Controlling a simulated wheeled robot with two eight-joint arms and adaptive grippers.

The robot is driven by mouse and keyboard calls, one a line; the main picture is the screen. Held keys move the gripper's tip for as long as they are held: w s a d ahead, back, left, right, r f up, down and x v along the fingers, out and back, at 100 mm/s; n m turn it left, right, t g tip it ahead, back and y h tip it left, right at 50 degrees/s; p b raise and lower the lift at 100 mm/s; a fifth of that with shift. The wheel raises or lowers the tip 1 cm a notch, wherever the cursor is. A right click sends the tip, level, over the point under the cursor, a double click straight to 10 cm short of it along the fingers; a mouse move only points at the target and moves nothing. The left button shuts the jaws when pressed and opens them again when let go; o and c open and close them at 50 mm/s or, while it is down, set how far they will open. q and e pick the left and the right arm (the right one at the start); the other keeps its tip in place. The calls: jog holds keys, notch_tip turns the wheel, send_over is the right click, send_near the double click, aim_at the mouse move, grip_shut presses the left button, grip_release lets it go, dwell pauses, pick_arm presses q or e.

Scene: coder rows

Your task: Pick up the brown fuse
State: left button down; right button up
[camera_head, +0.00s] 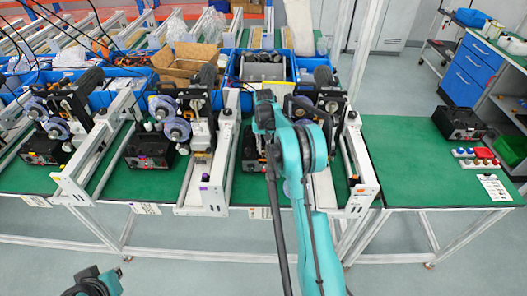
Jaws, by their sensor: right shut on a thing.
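My right arm comes up from the bottom centre. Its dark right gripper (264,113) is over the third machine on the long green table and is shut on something. The thing held is hidden or too small to make out. A small group of red, blue and white parts (478,158) lies on the right green table, well to the right of the gripper. I cannot tell for certain which part is the brown fuse. A teal and black piece of my left arm shows at the bottom left; its fingers are not visible.
Machines with grey-blue reels (176,129) and white rails (219,160) crowd the long table. Blue bins (133,90) and a cardboard box (186,62) stand behind. A black box (459,122) and a white card (494,187) are on the right table (420,170), whose middle is clear.

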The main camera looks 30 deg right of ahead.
notch_tip(320, 180, up, 2)
jog(key=shift+r, duration=0.1)
jog(key=s+d+r+p, duration=0.2)
jog(key=s+d+r, duration=0.4)
jog(key=s, duration=0.4)
notch_tip(320, 180, up, 8)
jog(key=p, duration=0.4)
jog(key=shift+s+a, duration=0.15)
jog(key=shift+a, duration=0.1)
jog(key=shift+f, duration=0.15)
